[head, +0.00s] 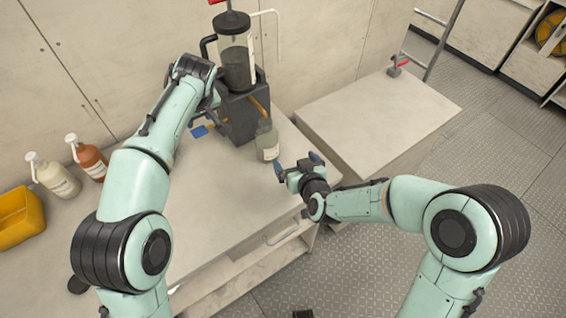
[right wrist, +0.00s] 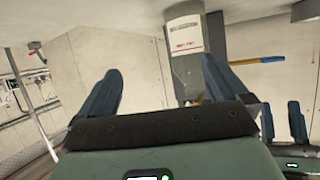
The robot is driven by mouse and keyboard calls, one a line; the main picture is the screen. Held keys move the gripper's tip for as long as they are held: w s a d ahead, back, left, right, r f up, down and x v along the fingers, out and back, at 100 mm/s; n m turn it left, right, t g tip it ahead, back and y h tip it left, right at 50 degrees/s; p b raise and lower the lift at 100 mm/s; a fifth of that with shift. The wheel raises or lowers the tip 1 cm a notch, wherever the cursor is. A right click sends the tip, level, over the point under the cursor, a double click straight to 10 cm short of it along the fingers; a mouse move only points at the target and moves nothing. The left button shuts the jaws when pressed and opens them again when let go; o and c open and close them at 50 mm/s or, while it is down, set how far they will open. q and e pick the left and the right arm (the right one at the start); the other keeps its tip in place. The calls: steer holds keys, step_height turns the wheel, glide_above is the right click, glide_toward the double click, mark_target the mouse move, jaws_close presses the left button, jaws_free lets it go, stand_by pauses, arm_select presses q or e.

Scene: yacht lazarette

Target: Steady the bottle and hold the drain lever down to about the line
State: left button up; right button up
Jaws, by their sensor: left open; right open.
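The bottle (head: 267,142), pale and translucent with a light label, stands at the front right foot of the dark dispenser (head: 240,117). In the right wrist view its label (right wrist: 186,37) carries a small red mark. My right gripper (head: 298,165) is open and empty, just right of and nearer than the bottle, apart from it. The drain lever (head: 200,131), orange with a blue end, sticks out left of the dispenser; it also shows in the right wrist view (right wrist: 268,60). My left gripper (head: 212,101) is open near the lever; its wrist hides most of its fingers.
The dispenser's clear cylinder (head: 236,58) holds dark contents. White (head: 55,179) and brown (head: 91,161) bottles and a yellow bin (head: 18,218) stand at the left. The bench top (head: 225,205) is clear in front. A lower box (head: 380,118) stands at right.

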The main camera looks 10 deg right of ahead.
mark_target(267, 143)
steer(key=shift+n+y, duration=0.6)
steer(key=shift+n, duration=0.1)
steer(key=w+a+f, duration=0.1)
steer(key=w+a, duration=0.1)
steer(key=w, duration=0.1)
steer(key=w+a+f, duration=0.1)
steer(key=w+a, duration=0.1)
steer(key=w, duration=0.2)
steer(key=w+a+f, duration=0.1)
steer(key=w+a, duration=0.1)
steer(key=w, duration=0.2)
steer(key=shift+w+a+f, duration=0.2)
steer(key=shift+a+f, duration=0.1)
steer(key=shift+f, duration=0.1)
steer(key=c, duration=1.2)
arm_select(q)
steer(key=c, duration=0.7)
steer(key=w+m+h, duration=0.1)
steer(key=m, duration=0.1)
steer(key=w+a+m+h, duration=0.1)
steer(key=w+m, duration=0.1)
steer(key=w+a+m, duration=0.1)
steer(key=shift+w+a+r+m+h, duration=0.2)
steer(key=shift+w+m+h, duration=0.05)
steer(key=shift+m+h, duration=0.15)
jaws_close()
steer(key=shift+t, duration=0.3)
steer(key=shift+f, duration=3.25)
